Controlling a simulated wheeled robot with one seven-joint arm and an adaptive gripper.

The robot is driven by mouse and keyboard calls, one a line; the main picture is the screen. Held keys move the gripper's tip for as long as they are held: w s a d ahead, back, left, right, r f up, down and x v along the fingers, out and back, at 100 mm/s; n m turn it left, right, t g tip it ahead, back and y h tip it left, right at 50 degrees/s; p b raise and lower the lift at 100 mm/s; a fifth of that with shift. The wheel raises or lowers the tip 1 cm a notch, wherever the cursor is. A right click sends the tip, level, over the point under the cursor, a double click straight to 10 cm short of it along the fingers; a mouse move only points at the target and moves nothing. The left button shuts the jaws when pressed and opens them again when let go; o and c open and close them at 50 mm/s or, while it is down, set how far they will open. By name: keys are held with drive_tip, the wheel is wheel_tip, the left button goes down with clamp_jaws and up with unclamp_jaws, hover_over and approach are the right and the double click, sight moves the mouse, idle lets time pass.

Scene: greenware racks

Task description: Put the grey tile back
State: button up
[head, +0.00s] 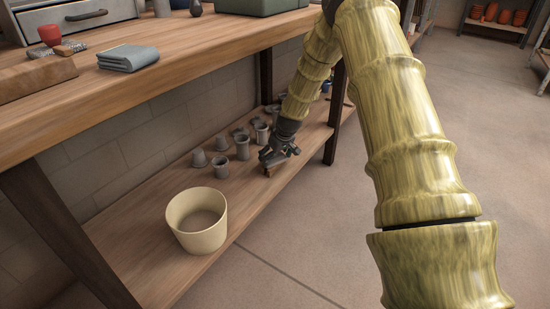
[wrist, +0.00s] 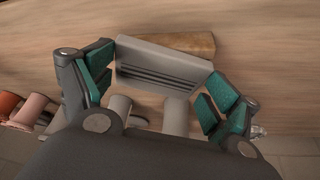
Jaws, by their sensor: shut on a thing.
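The grey tile (wrist: 160,68) is a flat pale piece with dark slots along its face, seen in the wrist view. My gripper (wrist: 158,75) is shut on it, with teal pads at its left and right ends. In the head view my gripper (head: 280,154) is low over the lower shelf, beside the grey cups. There the tile cannot be made out clearly. A tan block (wrist: 190,42) shows just behind the tile in the wrist view; I cannot tell whether they touch.
Several grey cups (head: 221,167) stand on the lower shelf (head: 150,250), left of and behind my gripper. A cream bucket (head: 197,224) stands nearer the front. The bench top (head: 190,70) overhangs the shelf, and a dark leg (head: 336,115) stands right of my gripper.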

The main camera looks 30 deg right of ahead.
drive_tip(key=shift+f, duration=0.15)
drive_tip(key=o, duration=1.2)
drive_tip(key=shift+o, duration=0.2)
drive_tip(key=p+v, duration=0.5)
drive_tip(key=v, duration=0.7)
drive_tip(key=shift+s, duration=0.1)
